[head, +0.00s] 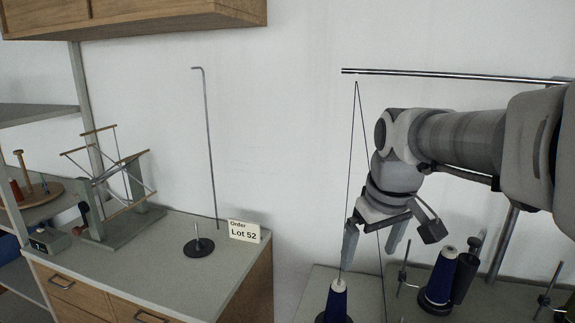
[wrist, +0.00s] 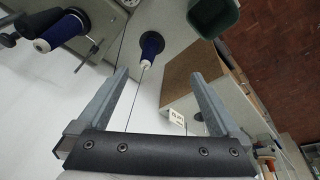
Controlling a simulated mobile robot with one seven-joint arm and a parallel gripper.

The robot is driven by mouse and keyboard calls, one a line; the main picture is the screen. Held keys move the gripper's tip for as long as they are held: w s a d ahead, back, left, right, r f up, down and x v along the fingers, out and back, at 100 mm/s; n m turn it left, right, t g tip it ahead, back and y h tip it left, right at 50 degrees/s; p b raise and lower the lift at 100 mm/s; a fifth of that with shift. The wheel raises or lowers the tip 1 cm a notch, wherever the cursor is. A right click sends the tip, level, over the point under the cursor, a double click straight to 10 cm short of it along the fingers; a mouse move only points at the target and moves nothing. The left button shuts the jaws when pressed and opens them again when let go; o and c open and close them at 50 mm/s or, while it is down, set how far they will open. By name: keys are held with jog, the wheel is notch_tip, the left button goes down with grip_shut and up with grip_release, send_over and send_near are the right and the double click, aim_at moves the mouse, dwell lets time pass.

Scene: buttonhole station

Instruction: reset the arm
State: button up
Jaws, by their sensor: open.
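My gripper (head: 371,250) points down at the right of the head view, its two fingers apart with nothing between them. In the wrist view my gripper (wrist: 160,75) also shows open and empty. A blue thread cone (head: 337,303) with a pale tip stands below and a little left of the fingers; it also shows in the wrist view (wrist: 152,43). A dark thread runs from the overhead rod (head: 450,76) down past the fingers to this cone. Whether the thread touches a finger I cannot tell.
A second blue cone (head: 440,280) stands beside a dark cylinder (head: 467,270). The left cabinet (head: 180,255) carries a yarn swift (head: 112,185), a hooked rod (head: 210,150), a black-based spindle (head: 199,247) and a "Lot 52" card (head: 244,231). A green bin (wrist: 212,15) shows in the wrist view.

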jog(key=s+f+m+t, duration=0.2)
jog(key=s+f+m, duration=0.2)
jog(key=s, duration=1.1)
jog(key=shift+s, duration=0.25)
dwell(0.7)
